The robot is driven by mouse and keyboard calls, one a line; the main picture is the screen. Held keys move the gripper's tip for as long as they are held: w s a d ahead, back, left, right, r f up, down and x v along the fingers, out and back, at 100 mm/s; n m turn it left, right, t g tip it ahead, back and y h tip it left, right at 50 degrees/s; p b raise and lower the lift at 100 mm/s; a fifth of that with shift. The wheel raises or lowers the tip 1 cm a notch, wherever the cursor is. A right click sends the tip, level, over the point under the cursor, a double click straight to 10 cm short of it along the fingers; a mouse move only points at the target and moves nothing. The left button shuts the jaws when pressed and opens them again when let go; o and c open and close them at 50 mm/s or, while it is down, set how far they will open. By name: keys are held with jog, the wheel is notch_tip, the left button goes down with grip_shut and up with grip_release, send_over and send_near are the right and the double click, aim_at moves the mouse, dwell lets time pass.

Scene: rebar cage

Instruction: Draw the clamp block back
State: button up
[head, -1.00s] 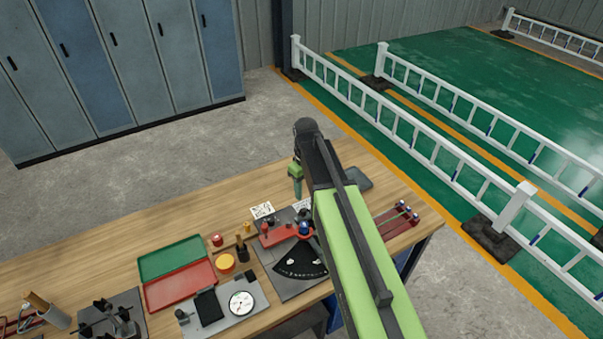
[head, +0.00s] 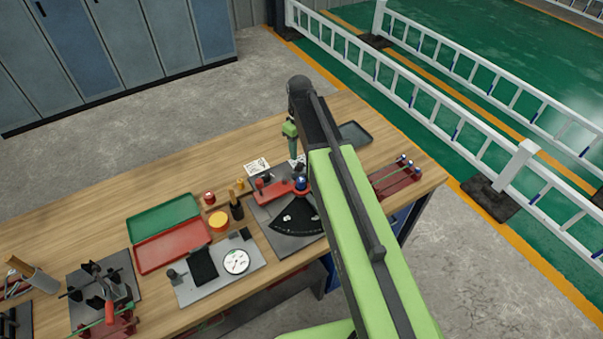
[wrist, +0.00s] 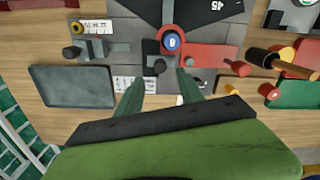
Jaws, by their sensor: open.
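A grey bending plate (head: 297,242) lies on the bench, with a black angle scale (wrist: 216,7) marked 45. On it is a blue-topped pivot with a red ring (wrist: 170,41). A red block (wrist: 212,56) with a red knob (wrist: 242,68) sits right of the pivot in the wrist view. A grey block with a black knob (wrist: 72,53) sits left of it. I cannot tell which is the clamp block. My gripper (wrist: 160,86) is open and empty above the plate's edge; it also shows in the head view (head: 294,156). My arm hides part of the plate.
A dark tray (wrist: 72,87) lies beside the plate. A red rack (head: 395,179) is at the bench's right end. White railings (head: 420,95) stand beyond.

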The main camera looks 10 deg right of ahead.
aim_at(300, 164)
notch_tip(300, 164, down, 8)
jog(key=b, duration=0.6)
jog(key=shift+r, duration=0.2)
grip_shut()
dwell(0.8)
